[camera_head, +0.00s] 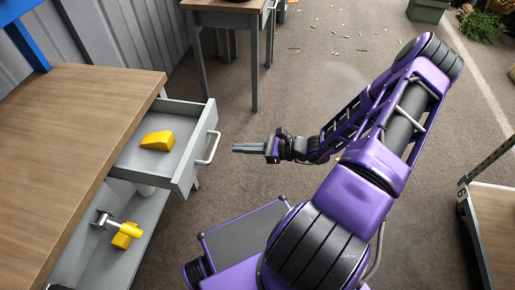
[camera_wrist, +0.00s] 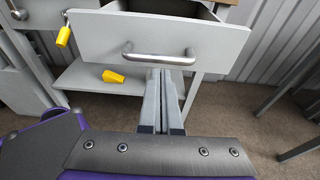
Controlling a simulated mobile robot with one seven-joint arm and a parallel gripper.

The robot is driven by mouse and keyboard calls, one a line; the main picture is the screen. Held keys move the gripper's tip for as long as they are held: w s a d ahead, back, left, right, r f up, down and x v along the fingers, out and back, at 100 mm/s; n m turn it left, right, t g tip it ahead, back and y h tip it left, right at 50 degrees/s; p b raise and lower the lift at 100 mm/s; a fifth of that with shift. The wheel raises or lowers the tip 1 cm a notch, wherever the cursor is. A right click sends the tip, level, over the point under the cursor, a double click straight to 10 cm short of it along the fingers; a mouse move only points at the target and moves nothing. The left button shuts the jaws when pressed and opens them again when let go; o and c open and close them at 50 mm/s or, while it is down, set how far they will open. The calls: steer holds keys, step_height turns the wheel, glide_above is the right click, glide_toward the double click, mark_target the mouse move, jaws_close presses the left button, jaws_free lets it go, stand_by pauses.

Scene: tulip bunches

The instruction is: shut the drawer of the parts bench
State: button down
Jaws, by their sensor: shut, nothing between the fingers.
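The parts bench (camera_head: 70,120) has a wooden top and stands at the left in the head view. Its grey drawer (camera_head: 183,172) is pulled out, with a yellow block (camera_head: 157,141) inside. A metal bar handle (camera_head: 209,148) is on the drawer front. In the wrist view the drawer front (camera_wrist: 100,38) and its handle (camera_wrist: 158,55) face me. My gripper (camera_head: 235,148) is shut and empty, pointing left at the drawer front, a short gap from the handle. In the wrist view my fingers (camera_wrist: 163,75) end just below the handle.
A lower shelf (camera_head: 90,250) of the bench holds a yellow-and-metal tool (camera_head: 122,232). A second table (camera_head: 230,8) stands at the back. A cart (camera_head: 490,225) is at the right. The floor between bench and arm is clear; scraps lie farther back.

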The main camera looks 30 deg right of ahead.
mark_target(216, 147)
steer(key=x, duration=0.5)
steer(key=shift+w+a, duration=0.1)
stand_by(0.3)
